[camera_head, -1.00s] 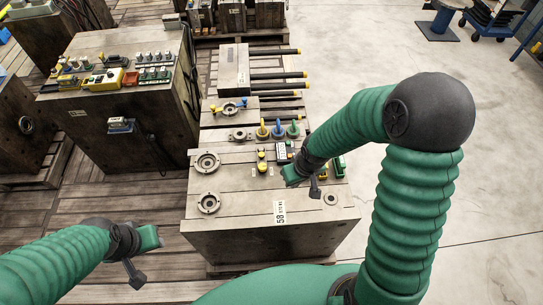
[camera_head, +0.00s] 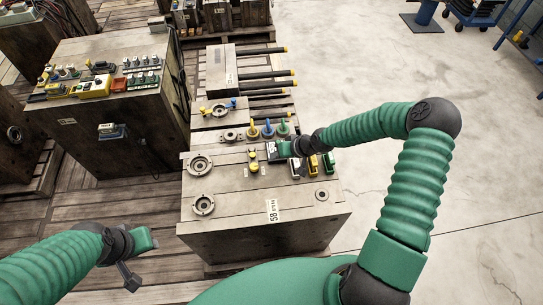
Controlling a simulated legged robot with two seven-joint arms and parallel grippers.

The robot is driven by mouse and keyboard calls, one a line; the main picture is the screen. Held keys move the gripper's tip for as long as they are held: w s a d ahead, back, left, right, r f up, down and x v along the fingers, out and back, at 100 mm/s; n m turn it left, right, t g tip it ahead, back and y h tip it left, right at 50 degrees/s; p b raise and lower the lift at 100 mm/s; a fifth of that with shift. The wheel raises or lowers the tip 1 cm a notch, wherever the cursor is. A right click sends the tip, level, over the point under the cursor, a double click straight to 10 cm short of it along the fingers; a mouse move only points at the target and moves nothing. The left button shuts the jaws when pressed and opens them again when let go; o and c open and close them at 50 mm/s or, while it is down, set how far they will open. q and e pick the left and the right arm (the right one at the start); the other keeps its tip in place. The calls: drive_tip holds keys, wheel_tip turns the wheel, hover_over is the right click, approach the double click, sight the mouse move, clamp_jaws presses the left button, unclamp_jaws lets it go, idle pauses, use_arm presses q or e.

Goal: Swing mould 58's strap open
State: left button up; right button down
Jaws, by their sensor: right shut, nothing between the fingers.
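Mould 58 (camera_head: 230,225) is the tan-brown steel block in the middle, with its white label "58" (camera_head: 272,210) on the top near the front edge. I cannot make out its strap for certain; my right gripper covers part of the fittings. My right gripper (camera_head: 274,150) is shut and empty, low over the mould's top among the fittings, its wrist reaching in from the right. Whether it touches anything is unclear. My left gripper (camera_head: 148,240) is at the lower left, apart from the mould; its jaw opening is not clear.
Yellow knobs (camera_head: 253,162), blue and green fittings (camera_head: 268,128) and yellow and green blocks (camera_head: 328,162) crowd around the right gripper. Two round rings (camera_head: 200,165) sit at the mould's left. Another mould with controls (camera_head: 85,120) stands left.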

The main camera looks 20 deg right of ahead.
sight(258, 162)
drive_tip(key=x, duration=0.7)
drive_tip(key=shift+w+f, duration=0.2)
drive_tip(key=shift+f, duration=0.15)
drive_tip(key=shift+w+a+f, duration=0.15)
drive_tip(key=shift+a+f, duration=0.05)
drive_tip(key=shift+f, duration=0.1)
drive_tip(key=shift+a+r+m+p, duration=0.15)
drive_tip(key=shift+a+m+p, duration=0.25)
drive_tip(key=shift+a+p, duration=0.1)
drive_tip(key=shift+m+h, duration=0.3)
drive_tip(key=shift+t, duration=0.3)
